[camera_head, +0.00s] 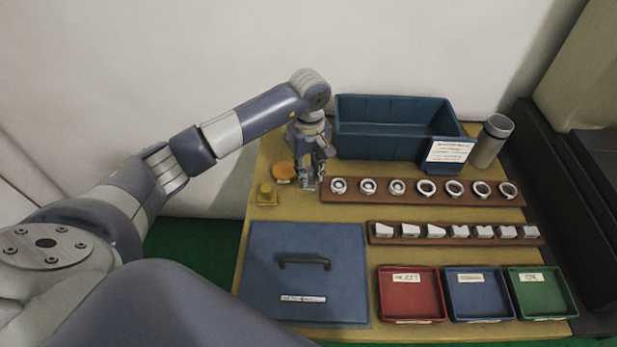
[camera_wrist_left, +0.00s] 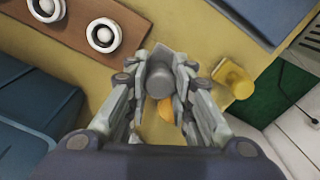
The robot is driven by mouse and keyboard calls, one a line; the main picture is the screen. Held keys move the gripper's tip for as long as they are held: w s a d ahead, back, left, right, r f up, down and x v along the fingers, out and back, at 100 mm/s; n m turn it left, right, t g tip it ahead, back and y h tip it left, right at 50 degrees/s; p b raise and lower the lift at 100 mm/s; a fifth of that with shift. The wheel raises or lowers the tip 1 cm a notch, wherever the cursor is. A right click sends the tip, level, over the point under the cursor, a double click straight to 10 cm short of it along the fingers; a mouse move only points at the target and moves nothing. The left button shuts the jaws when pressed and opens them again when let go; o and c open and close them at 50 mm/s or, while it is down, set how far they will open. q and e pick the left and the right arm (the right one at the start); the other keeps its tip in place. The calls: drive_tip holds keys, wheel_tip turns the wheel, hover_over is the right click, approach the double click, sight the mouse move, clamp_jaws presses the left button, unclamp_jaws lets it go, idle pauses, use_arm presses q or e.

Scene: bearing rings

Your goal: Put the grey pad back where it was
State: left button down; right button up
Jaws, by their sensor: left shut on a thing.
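The grey pad (camera_wrist_left: 158,78) has a round grey knob on a flat square base. It sits between the two fingers of my left gripper (camera_wrist_left: 161,95) in the left wrist view. My left gripper is shut on it. In the head view, my left gripper (camera_head: 309,184) points down at the left end of the ring board, just right of the orange disc (camera_head: 284,170). The fingers mostly hide the pad there. I cannot tell whether its base touches the table. My right gripper is not in view.
A yellow block with a knob (camera_head: 266,194) stands left of the gripper. The ring board (camera_head: 450,198) is close on the right. A teal bin (camera_head: 375,145) stands behind. A blue lidded box (camera_head: 304,245), a board of grey pieces (camera_head: 455,238) and red, blue and green trays lie in front.

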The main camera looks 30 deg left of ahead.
use_arm(q)
drive_tip(key=shift+w+a+f+b, duration=0.1)
drive_tip(key=shift+w+a+b, duration=0.25)
drive_tip(key=shift+w, duration=0.4)
wheel_tip(320, 180, down, 4)
drive_tip(key=shift+a+r+b, duration=0.1)
drive_tip(key=shift+r+b, duration=0.1)
drive_tip(key=shift+b, duration=0.75)
drive_tip(key=shift+w, duration=0.1)
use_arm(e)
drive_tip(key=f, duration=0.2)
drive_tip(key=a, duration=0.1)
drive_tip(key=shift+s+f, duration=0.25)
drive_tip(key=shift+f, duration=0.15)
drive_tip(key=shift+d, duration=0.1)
use_arm(q)
drive_tip(key=c, duration=1.8)
unclamp_jaws()
drive_tip(key=shift+f, duration=0.15)
drive_tip(key=o, duration=0.4)
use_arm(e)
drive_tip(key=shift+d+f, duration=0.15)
